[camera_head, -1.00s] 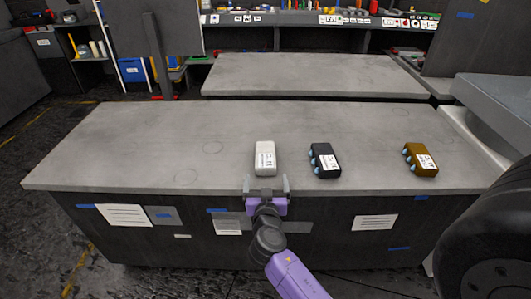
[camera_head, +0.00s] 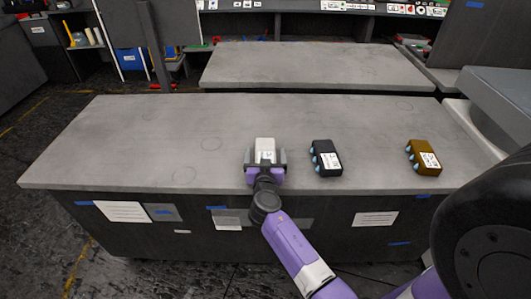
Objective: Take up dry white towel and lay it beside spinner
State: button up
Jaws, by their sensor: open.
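A small white block-shaped item with a label (camera_head: 265,145), the only white thing on the bench top that could be the towel, lies on the near grey bench. My gripper (camera_head: 265,157) is at its near end, with one finger on each side of it. The jaws are open, and I cannot tell whether the fingers touch it. The gripper hides the item's near part. I cannot make out a spinner for certain.
A black item with blue knobs (camera_head: 326,158) lies just right of my gripper. A brown item with blue knobs (camera_head: 423,157) lies farther right. The near bench (camera_head: 120,150) is clear on the left and behind. A second grey bench (camera_head: 310,68) stands beyond.

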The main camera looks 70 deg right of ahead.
jog(key=shift+w+d+f, duration=0.1)
jog(key=shift+w+d, duration=0.1)
jog(key=shift+d, duration=0.3)
jog(key=c, duration=1.6)
jog(key=shift+c, duration=0.2)
